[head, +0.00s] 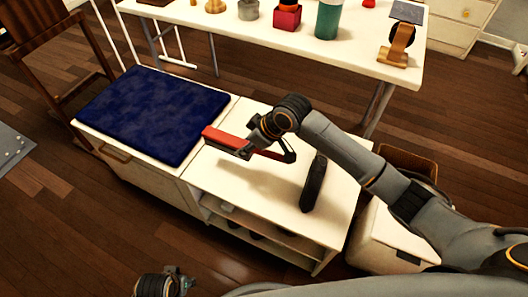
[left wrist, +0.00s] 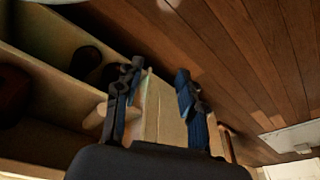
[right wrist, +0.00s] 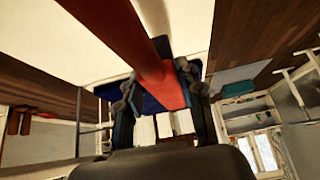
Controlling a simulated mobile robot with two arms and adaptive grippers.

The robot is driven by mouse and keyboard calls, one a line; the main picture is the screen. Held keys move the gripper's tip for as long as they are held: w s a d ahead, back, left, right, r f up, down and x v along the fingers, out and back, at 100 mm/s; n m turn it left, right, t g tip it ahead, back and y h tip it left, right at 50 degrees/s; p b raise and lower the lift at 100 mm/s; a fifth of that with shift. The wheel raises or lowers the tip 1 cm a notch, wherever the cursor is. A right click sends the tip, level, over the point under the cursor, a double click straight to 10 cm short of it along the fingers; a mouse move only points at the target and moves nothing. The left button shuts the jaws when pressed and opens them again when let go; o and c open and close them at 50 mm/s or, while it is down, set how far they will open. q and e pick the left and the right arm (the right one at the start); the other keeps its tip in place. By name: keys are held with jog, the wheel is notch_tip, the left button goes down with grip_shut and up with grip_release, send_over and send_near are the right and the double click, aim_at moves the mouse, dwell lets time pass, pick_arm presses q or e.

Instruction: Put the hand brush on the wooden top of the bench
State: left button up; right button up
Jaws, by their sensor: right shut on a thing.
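The hand brush (head: 224,139) is red and long. My right gripper (head: 262,148) is shut on it and holds it over the bench, near the edge of the blue cushion. In the right wrist view the red brush (right wrist: 135,50) runs from the top left into my right gripper (right wrist: 160,95). The bench's pale top (head: 262,182) is bare beside the cushion; the gap under the brush is hard to judge. My left gripper (head: 165,285) is low in front of the bench, open and empty in the left wrist view (left wrist: 158,80).
A dark long object (head: 314,183) lies on the right part of the bench top. The blue cushion (head: 155,110) covers the left part. Shelves with dark items (head: 255,232) are below. A white table (head: 350,50) with several objects stands behind, and a pale bin (head: 385,240) stands at right.

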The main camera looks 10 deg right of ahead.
jog(key=w+d+f, duration=0.1)
jog(key=f, duration=0.1)
jog(key=w+d+f+b, duration=0.1)
jog(key=w+f, duration=0.1)
jog(key=w+d+f+b, duration=0.1)
jog(key=shift+w+d+f, duration=0.3)
jog(key=shift+w+f, duration=0.05)
jog(key=shift+f, duration=0.05)
jog(key=shift+w+d+f, duration=0.2)
jog(key=shift+f, duration=0.1)
jog(key=shift+w+d+f, duration=0.1)
jog(key=shift+f, duration=0.25)
pick_arm(q)
jog(key=w+b+v, duration=0.1)
jog(key=w+v, duration=0.2)
jog(key=v, duration=1)
jog(key=shift+r+t, duration=0.3)
jog(key=shift+t, duration=0.1)
pick_arm(e)
jog(key=shift+f, duration=1.3)
pick_arm(q)
jog(key=shift+s+r, duration=0.1)
pick_arm(e)
jog(key=shift+f, duration=0.15)
jog(key=o, duration=0.9)
jog(key=shift+o, duration=1.1)
pick_arm(q)
jog(key=shift+r, duration=0.1)
